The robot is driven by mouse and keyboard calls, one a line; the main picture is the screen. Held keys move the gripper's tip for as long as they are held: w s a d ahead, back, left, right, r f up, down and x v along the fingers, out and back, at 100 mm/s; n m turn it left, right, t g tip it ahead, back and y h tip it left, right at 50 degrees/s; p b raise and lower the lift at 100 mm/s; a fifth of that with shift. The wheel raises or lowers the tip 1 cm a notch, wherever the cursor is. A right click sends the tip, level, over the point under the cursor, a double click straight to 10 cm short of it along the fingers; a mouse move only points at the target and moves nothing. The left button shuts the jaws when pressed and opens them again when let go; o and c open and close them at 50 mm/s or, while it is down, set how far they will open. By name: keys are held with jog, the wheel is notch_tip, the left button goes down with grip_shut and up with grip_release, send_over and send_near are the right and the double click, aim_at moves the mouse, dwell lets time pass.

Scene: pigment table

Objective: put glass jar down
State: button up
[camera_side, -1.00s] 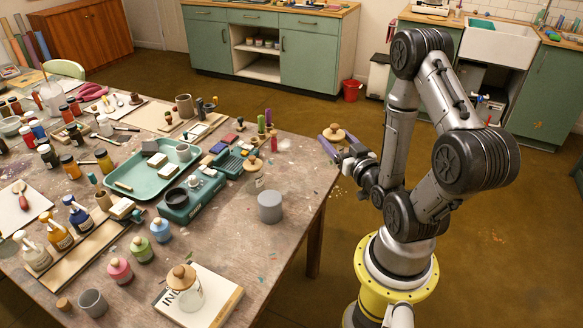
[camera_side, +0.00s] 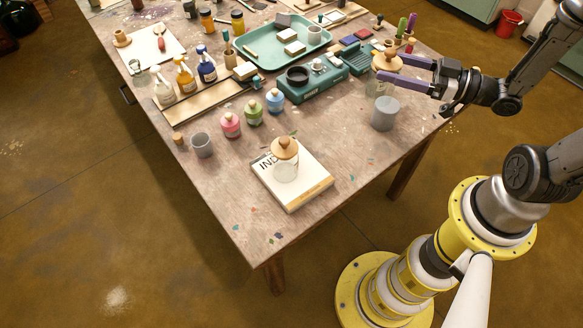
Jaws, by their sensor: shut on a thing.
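My gripper (camera_side: 391,66), with purple fingers, is shut on a glass jar with a round wooden lid (camera_side: 388,61) and a knob. The jar is upright at the table's right side, behind the grey cylinder (camera_side: 385,114). Its clear glass is hard to make out, and the near finger covers part of it. I cannot tell whether its base touches the table. A second lidded glass jar (camera_side: 285,168) stands on a white book (camera_side: 296,188) near the front corner.
A teal device (camera_side: 312,90) and a teal tray (camera_side: 265,48) lie left of my gripper. Tabletop (camera_side: 345,143) between the book and grey cylinder is clear.

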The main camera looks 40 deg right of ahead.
jog(key=s+a+n+g+y, duration=0.5)
jog(key=a+n+g+y, duration=0.3)
jog(key=a+g, duration=0.2)
jog(key=shift+w+a+f, duration=0.95)
jog(key=shift+w+f, duration=1.25)
jog(key=shift+f, duration=0.1)
jog(key=shift+w+a+f, duration=0.95)
jog(key=shift+w+f, duration=1.25)
jog(key=shift+f, duration=0.15)
jog(key=shift+w+a+f, duration=0.95)
jog(key=shift+w+f, duration=1.25)
jog(key=shift+f, duration=0.1)
jog(key=shift+f, duration=0.15)
jog(key=o, duration=1.6)
jog(key=shift+c, duration=0.2)
